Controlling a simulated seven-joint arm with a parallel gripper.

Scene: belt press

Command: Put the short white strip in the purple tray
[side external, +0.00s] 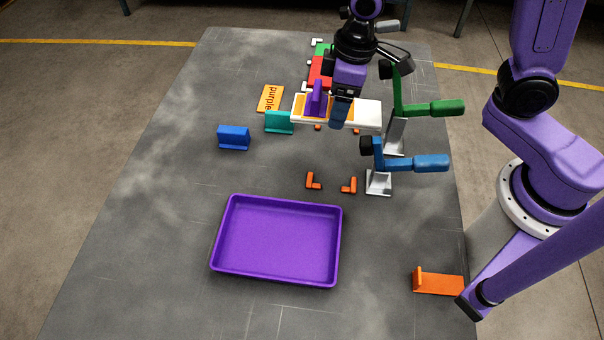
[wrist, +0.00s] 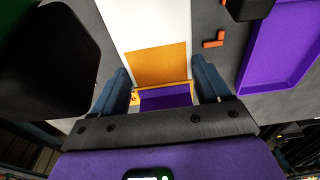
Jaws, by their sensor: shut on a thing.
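The white strip (side external: 368,114) has orange patches on it and appears raised above the table. My gripper (side external: 338,112) is over its middle, with its blue fingers at the strip's sides, shut on it. In the wrist view the strip (wrist: 145,25) runs between the fingers, with an orange patch near my gripper (wrist: 163,92). A purple upright piece (side external: 315,100) shows at the strip's left part; whether it stands on the strip is unclear. The purple tray (side external: 339,245) lies empty at the front of the table, apart from the strip; its edge shows in the wrist view (wrist: 250,50).
A blue clamp (side external: 430,162) and a green clamp (side external: 445,108) stand right of the strip. Blue (side external: 233,137) and teal (side external: 279,122) stops stand left, near an orange "purple" sign (side external: 270,97). An orange bracket (side external: 438,284) is at right.

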